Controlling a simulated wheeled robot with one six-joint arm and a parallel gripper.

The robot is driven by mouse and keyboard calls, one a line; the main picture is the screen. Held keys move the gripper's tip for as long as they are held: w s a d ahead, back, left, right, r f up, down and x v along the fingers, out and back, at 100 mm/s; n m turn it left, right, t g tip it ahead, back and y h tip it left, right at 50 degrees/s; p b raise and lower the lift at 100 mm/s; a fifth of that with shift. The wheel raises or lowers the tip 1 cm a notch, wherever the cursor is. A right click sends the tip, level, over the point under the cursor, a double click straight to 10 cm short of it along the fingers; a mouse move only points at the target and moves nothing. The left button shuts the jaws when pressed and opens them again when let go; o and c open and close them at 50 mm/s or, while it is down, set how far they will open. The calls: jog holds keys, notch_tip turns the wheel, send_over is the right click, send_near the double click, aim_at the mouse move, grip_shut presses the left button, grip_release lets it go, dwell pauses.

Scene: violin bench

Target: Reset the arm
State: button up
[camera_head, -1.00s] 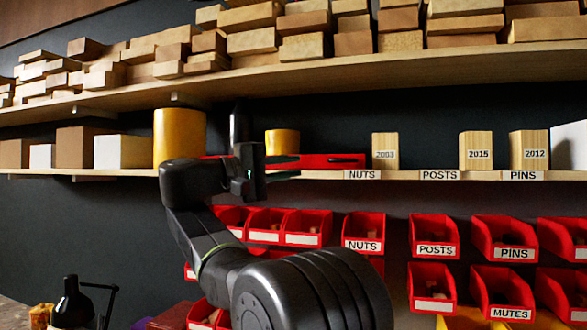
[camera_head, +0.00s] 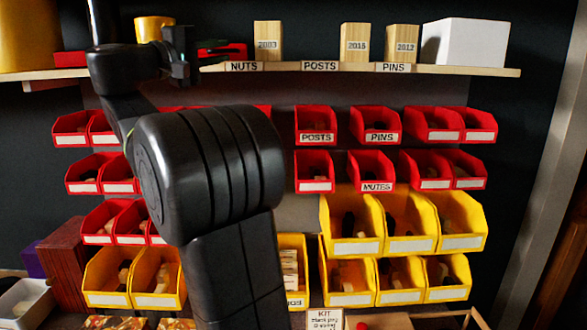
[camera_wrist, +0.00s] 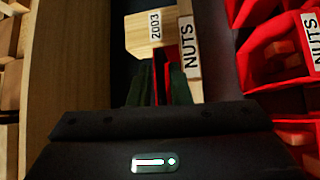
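My gripper (camera_head: 222,48) is in front of the upper shelf at left, at the height of the NUTS label (camera_head: 244,67). Its dark fingers point right and stand apart with a gap; they show at the wrist view's centre (camera_wrist: 162,88). Nothing is visibly held. A red object (camera_head: 238,51) lies on the shelf behind the fingers and shows between them in the wrist view (camera_wrist: 159,72). The wooden block marked 2003 (camera_head: 267,42) stands just right of the fingertips and appears ahead of them in the wrist view (camera_wrist: 150,30).
The shelf (camera_head: 460,70) also carries blocks marked 2015 (camera_head: 354,44) and 2012 (camera_head: 401,44), a white box (camera_head: 464,46) and a yellow cylinder (camera_head: 27,35). Red bins (camera_head: 315,137) and yellow bins (camera_head: 350,247) fill the wall below. My arm hides some bins.

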jog(key=shift+x, duration=0.8)
jog(key=shift+d, duration=0.15)
jog(key=shift+s, duration=0.1)
